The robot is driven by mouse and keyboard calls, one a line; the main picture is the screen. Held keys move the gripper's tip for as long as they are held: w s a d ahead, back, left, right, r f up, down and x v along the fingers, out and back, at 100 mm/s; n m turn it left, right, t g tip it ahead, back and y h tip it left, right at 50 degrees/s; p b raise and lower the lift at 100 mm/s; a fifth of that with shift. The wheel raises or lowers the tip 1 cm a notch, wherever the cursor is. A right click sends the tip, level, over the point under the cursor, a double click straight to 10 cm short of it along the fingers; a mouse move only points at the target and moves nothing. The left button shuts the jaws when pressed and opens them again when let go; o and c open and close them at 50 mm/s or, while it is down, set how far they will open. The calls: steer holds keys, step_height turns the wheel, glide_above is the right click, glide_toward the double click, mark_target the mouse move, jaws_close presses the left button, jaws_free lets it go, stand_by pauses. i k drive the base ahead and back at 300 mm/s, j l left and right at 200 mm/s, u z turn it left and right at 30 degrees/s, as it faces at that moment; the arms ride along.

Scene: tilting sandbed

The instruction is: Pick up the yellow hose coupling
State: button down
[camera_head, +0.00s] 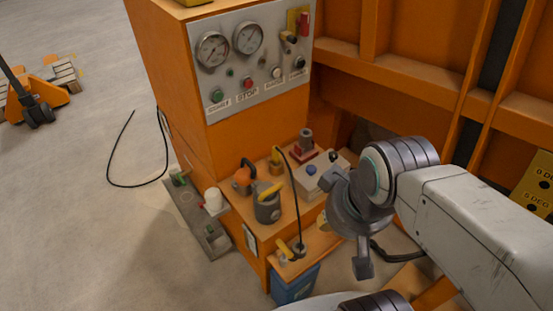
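A small yellow piece (284,248), which may be the hose coupling, lies at the black hose's lower end on the low front ledge. Another small yellow-orange piece (276,160) stands at the hose's upper end on the orange bench; I cannot tell for sure which is the coupling. My gripper (340,220) is to the right of both, over the bench's right side. Its fingers look spread apart, with nothing seen between them. It hides part of the bench's right end.
On the bench (240,215) stand a grey can (267,206) with a yellow handle, an orange item (243,178), a red-based fitting (305,148) and a pale box with a blue button (311,170). A gauge panel (250,60) rises behind. A blue bin (294,287) stands below.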

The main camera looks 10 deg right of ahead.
mark_target(275, 154)
steer(key=j+z, duration=0.15)
steer(key=j, duration=0.4)
steer(key=k+j+z, duration=0.2)
steer(key=j, duration=0.3)
steer(key=j+z, duration=0.15)
steer(key=j, duration=0.4)
steer(key=i+j+z, duration=0.15)
steer(key=j, duration=0.25)
steer(key=i+j+z, duration=0.15)
steer(key=j, duration=0.25)
steer(key=j+z, duration=0.15)
steer(key=j, duration=0.25)
steer(key=i+j+z, duration=0.1)
steer(key=i+l, duration=0.25)
steer(key=i, duration=0.25)
